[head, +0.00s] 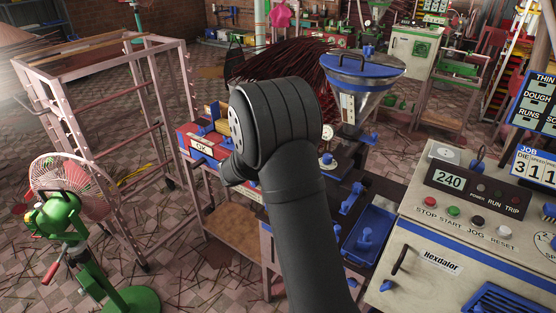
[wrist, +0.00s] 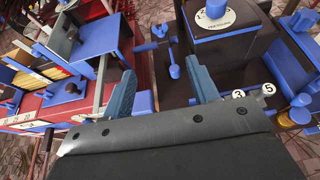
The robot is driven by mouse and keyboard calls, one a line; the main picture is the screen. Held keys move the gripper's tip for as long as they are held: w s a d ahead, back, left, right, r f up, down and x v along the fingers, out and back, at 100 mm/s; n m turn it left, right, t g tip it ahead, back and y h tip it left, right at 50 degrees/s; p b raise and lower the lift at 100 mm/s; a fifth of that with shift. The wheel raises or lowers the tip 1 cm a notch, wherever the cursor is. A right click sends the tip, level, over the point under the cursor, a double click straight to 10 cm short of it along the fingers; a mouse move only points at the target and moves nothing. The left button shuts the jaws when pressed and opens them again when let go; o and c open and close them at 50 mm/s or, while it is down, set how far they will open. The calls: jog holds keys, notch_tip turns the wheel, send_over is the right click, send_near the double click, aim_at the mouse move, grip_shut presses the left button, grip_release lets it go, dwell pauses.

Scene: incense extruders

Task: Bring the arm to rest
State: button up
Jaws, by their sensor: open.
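My gripper (wrist: 160,68) shows in the wrist view as two blue fingers set wide apart, open, with nothing held between them. The fingers point over the blue and dark parts of the extruder (wrist: 225,55); I cannot tell how far above it they are. A blue knobbed lever (wrist: 174,68) shows in the gap between them. In the head view my dark arm rises through the middle and bends over at the top. It hides my gripper there.
The hopper (head: 362,75) with a blue lid stands close right of my arm. A control cabinet (head: 450,220) reading 240 is at the right, with a blue tray (head: 369,237) beside it. A rack (head: 110,100) and a fan (head: 75,190) stand left. Incense sticks litter the floor.

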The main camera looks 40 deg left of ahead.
jog(key=x, duration=1.7)
jog(key=shift+w+f, duration=0.15)
jog(key=shift+w, duration=0.05)
jog(key=shift+s, duration=0.1)
